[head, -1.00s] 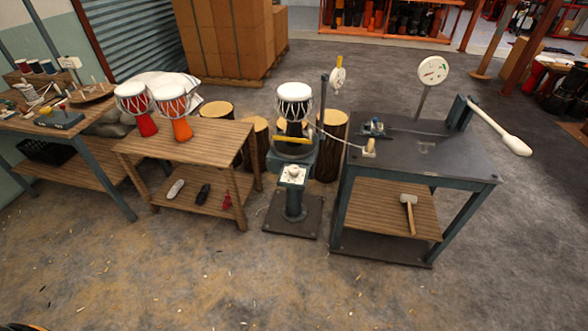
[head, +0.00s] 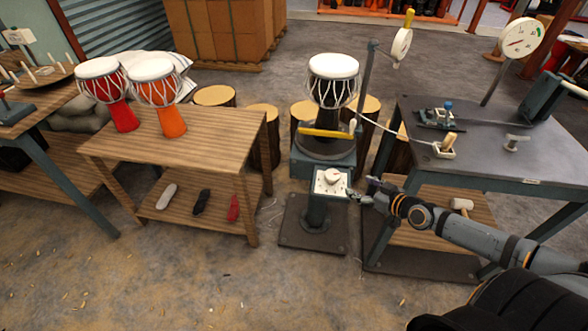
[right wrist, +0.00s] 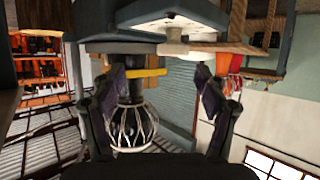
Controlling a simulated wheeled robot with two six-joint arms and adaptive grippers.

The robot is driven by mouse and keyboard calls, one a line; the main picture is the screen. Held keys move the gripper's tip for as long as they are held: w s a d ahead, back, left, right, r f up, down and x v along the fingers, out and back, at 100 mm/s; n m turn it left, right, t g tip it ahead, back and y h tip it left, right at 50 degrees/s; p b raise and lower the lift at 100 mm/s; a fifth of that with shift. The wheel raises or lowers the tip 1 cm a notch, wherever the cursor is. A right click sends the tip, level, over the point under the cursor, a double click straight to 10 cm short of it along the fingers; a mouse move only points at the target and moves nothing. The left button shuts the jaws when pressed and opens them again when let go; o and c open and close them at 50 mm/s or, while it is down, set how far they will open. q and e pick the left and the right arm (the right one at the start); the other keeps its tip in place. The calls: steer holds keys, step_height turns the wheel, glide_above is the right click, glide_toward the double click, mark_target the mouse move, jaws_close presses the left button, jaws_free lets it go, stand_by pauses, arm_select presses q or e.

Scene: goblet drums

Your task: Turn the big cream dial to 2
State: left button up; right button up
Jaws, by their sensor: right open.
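The cream dial (head: 332,177) sits on a white panel on the front of the drum stand, below the round turntable. Its markings are too small to read. My right gripper (head: 358,193) reaches in from the right and is just right of the panel, apart from the dial as far as I can tell. My left gripper is not in view.
A white-topped drum (head: 333,82) stands on the turntable above the panel, with a yellow bar (head: 325,133) in front. A dark workbench (head: 470,150) with a gauge (head: 520,38) is at right. A wooden table (head: 210,135) with two drums is at left. Floor in front is open.

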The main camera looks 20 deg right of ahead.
mark_target(334, 175)
steer(key=shift+w+a+r+y, duration=0.15)
steer(key=shift+w+a+r, duration=0.2)
steer(key=shift+a, duration=0.15)
steer(key=shift+w+a+r+y, duration=0.15)
steer(key=shift+w+a+r, duration=0.15)
steer(key=shift+a, duration=0.15)
steer(key=shift+w+d+p, duration=0.1)
steer(key=shift+w+p, duration=0.15)
steer(key=shift+p, duration=0.15)
steer(key=x, duration=0.1)
steer(key=p+x, duration=0.1)
steer(key=x, duration=0.1)
steer(key=shift+a, duration=0.3)
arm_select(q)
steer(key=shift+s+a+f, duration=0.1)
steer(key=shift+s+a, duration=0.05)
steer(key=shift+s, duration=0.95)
arm_select(e)
steer(key=x, duration=0.6)
steer(key=shift+w+a+f, duration=0.1)
steer(key=shift+w+f, duration=0.2)
steer(key=shift+f, duration=0.05)
steer(key=shift+c, duration=0.4)
